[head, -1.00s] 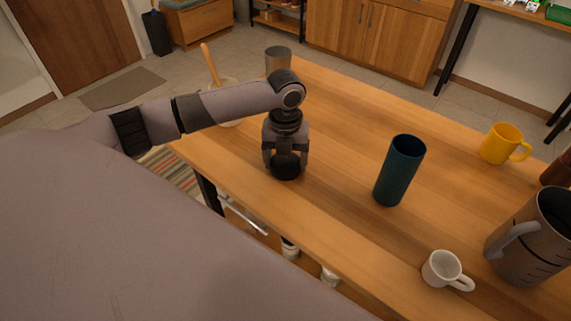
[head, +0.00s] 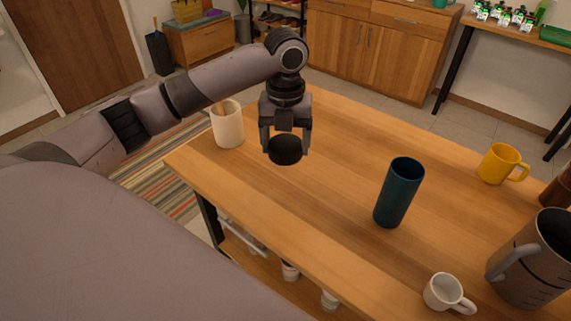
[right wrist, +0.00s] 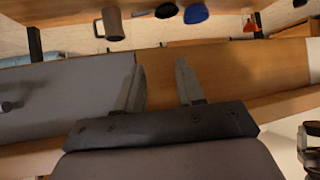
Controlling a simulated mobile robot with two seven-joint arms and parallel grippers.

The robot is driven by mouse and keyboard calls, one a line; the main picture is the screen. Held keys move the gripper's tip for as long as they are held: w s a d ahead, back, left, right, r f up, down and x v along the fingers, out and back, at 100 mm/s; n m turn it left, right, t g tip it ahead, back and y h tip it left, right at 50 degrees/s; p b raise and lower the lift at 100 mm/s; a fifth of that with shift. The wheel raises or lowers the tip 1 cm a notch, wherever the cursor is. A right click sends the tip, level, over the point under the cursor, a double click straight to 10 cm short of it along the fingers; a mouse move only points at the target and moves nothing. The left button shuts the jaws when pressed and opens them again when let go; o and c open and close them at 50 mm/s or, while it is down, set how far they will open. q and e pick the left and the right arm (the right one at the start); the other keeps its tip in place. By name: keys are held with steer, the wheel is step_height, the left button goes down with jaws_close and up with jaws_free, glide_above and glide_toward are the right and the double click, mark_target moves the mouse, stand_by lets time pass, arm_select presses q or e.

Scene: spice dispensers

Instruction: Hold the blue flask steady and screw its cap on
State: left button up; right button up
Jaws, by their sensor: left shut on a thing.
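The blue flask (head: 398,195) stands upright and open-topped on the wooden table, right of the picture's middle in the head view. A blue shape that looks like the flask (right wrist: 196,13) is at the top of the right wrist view, partly cut off. My left gripper (head: 286,144) points down and is shut on the round black cap (head: 285,150). It holds the cap above the table, left of the flask and apart from it. My right gripper (right wrist: 157,78) shows only in the right wrist view. Its fingers are apart with nothing between them.
On the table (head: 340,150), a white cup (head: 444,293) and a grey pitcher (head: 525,270) stand right of the flask. A yellow mug (head: 498,165) is farther back. A cream utensil crock (head: 228,125) is left of my left gripper. The surface between cap and flask is clear.

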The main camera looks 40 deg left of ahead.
mark_target(285, 143)
arm_select(q)
step_height(285, 143, up, 8)
steer(key=shift+f, duration=0.1)
stand_by(0.4)
